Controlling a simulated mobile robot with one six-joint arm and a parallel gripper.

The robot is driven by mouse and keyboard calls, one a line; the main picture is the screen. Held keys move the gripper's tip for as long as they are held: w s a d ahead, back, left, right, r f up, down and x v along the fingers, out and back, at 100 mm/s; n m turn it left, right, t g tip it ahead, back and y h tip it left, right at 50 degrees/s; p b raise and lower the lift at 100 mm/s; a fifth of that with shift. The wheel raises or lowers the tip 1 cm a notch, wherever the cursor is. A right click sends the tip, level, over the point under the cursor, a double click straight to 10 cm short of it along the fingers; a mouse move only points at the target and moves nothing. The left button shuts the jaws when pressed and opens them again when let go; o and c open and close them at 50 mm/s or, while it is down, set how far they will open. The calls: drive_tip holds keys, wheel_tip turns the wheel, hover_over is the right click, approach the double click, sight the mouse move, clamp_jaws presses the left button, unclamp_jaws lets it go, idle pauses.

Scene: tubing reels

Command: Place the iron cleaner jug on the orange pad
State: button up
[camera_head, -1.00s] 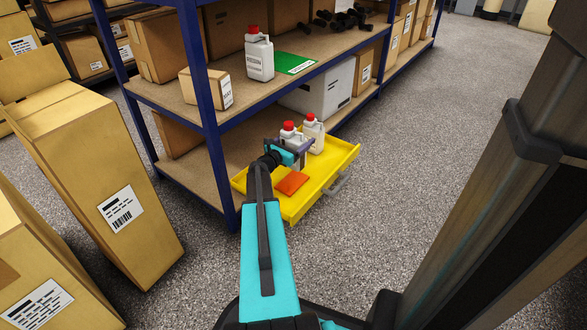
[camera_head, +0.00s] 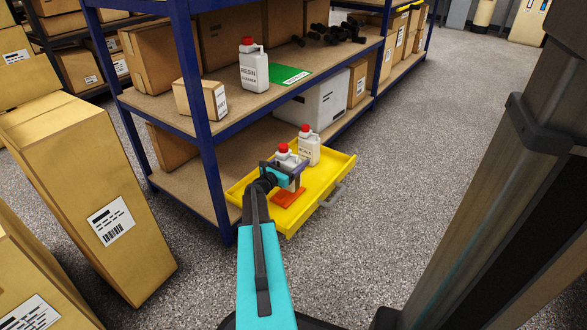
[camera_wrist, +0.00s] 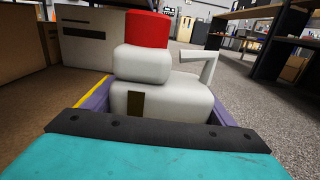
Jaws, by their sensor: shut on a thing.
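My gripper (camera_head: 283,174) is shut on a white jug with a red cap (camera_head: 283,149), upright inside the yellow drawer. In the wrist view the held jug (camera_wrist: 160,60) stands between the purple fingers, its label hidden or unreadable. The orange pad (camera_head: 286,199) lies on the drawer floor at the near side of the held jug, its far part covered by jug and gripper. I cannot tell whether the jug touches the pad. A second white red-capped jug (camera_head: 309,152) stands behind it in the drawer.
The yellow drawer (camera_head: 335,178) has raised walls and a grey handle, and sits by the blue-framed shelf (camera_head: 206,150). Another red-capped jug (camera_head: 254,72) stands on the shelf above, beside a green pad (camera_head: 291,75). Tall cardboard boxes (camera_head: 95,190) stand at left.

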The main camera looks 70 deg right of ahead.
drive_tip(key=shift+f+b, duration=0.95)
drive_tip(key=shift+f, duration=1.2)
drive_tip(key=o, duration=2)
drive_tip(key=shift+o, duration=0.2)
drive_tip(key=shift+w+a, duration=0.1)
drive_tip(key=shift+a, duration=0.35)
drive_tip(key=p+v, duration=0.4)
drive_tip(key=v, duration=0.5)
drive_tip(key=shift+a, duration=0.3)
drive_tip(key=shift+w+a, duration=0.25)
drive_tip(key=shift+a, duration=0.45)
